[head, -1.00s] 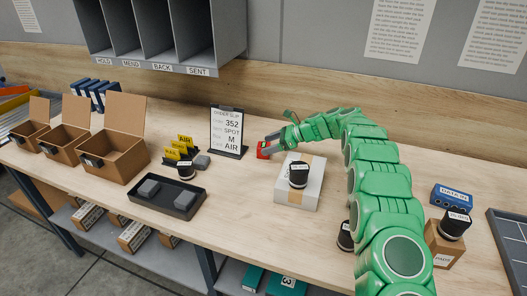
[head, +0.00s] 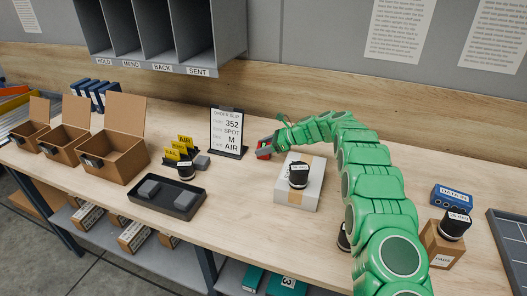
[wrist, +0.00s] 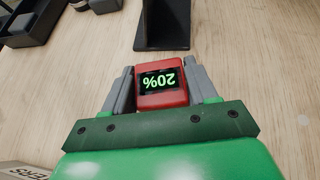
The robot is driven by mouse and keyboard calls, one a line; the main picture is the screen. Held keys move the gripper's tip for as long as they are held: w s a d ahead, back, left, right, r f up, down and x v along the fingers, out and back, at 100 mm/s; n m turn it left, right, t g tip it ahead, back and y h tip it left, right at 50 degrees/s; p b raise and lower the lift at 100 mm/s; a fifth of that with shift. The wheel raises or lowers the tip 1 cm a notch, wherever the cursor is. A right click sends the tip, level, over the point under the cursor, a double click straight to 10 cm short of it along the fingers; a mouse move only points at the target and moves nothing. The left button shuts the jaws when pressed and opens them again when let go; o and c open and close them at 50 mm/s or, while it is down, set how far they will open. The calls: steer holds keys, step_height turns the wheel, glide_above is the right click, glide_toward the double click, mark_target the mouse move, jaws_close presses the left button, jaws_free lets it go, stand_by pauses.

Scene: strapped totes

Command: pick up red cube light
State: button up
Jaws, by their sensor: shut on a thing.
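The red cube light (wrist: 161,100) is a small red block with a dark display showing green "20%", upside down in the wrist view. My gripper (wrist: 160,85) is shut on it, with a grey finger against each side. In the head view the red cube light (head: 263,147) shows at the tip of my green arm, partly hidden by my gripper (head: 264,151). It is just right of the order slip stand. I cannot tell whether it touches the table or is slightly above it.
The order slip stand (head: 227,132) is close to my gripper. A white box (head: 287,196) with a black-capped item (head: 298,175) stands in front of my arm. A dark tray (head: 166,212) and open cardboard boxes (head: 97,162) lie left. Bare wood (head: 235,215) lies between tray and white box.

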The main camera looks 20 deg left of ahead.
mark_target(263, 145)
steer(key=shift+r, duration=1.65)
steer(key=shift+s+d+r, duration=0.2)
steer(key=shift+s+r, duration=0.15)
steer(key=shift+r, duration=0.1)
steer(key=shift+s+d+r, duration=0.15)
steer(key=shift+s+r, duration=0.2)
steer(key=shift+r, duration=0.1)
steer(key=s+d+r, duration=0.6)
steer(key=s+r, duration=0.2)
steer(key=s, duration=0.2)
steer(key=shift+s, duration=0.35)
